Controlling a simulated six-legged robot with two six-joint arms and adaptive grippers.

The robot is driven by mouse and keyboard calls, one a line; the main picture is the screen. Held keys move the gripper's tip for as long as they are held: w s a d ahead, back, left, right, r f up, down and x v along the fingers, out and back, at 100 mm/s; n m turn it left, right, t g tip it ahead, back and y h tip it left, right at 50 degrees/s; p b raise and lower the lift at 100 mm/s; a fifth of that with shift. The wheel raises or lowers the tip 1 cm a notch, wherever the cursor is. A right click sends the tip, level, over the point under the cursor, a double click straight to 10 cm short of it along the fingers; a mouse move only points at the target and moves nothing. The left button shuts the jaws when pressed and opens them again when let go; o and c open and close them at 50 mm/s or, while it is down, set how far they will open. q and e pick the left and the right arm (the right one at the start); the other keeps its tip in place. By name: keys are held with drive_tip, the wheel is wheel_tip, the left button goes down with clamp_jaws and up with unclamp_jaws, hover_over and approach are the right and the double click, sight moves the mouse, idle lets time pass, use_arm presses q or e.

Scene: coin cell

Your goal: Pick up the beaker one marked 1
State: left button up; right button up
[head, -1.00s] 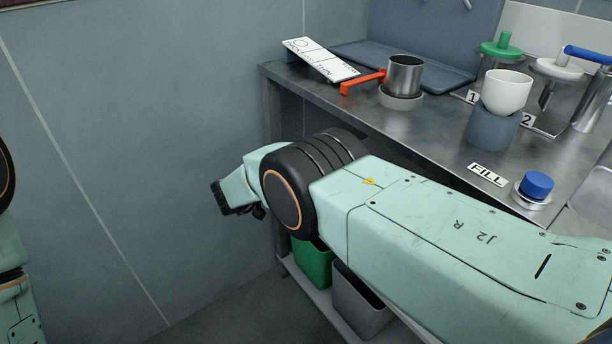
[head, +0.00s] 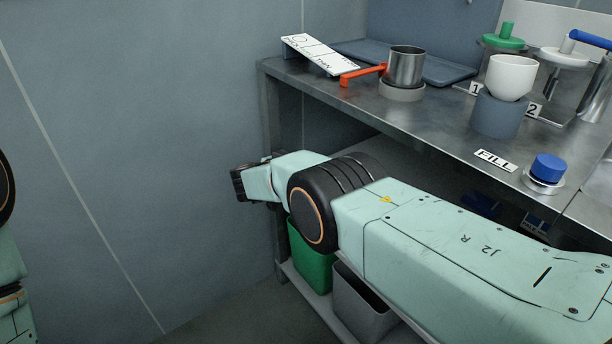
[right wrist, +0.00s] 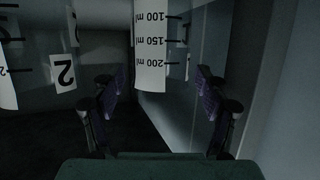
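My right gripper (right wrist: 160,97) is open in the right wrist view, with a dark finger on each side. Beyond and above the gap is a clear glass wall with a white scale strip (right wrist: 150,45), its 100, 150 and 200 ml marks upside down. A second scale and a tag marked 2 (right wrist: 64,72) are at the left. No 1 shows on the glass, so I cannot tell which beaker it is. In the head view my right arm ends in a black part at the left; its fingers are not clear there. My left gripper is out of view.
The metal bench (head: 440,120) holds a steel pot (head: 406,66) with a red handle, a white cup (head: 509,78) on a grey stand, tags 1 (head: 476,88) and 2 (head: 533,110), and a blue-capped item (head: 548,168). A green bin (head: 312,255) stands below.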

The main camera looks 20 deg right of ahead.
drive_tip(key=c, duration=1)
drive_tip(key=shift+o, duration=0.2)
drive_tip(key=shift+r, duration=0.15)
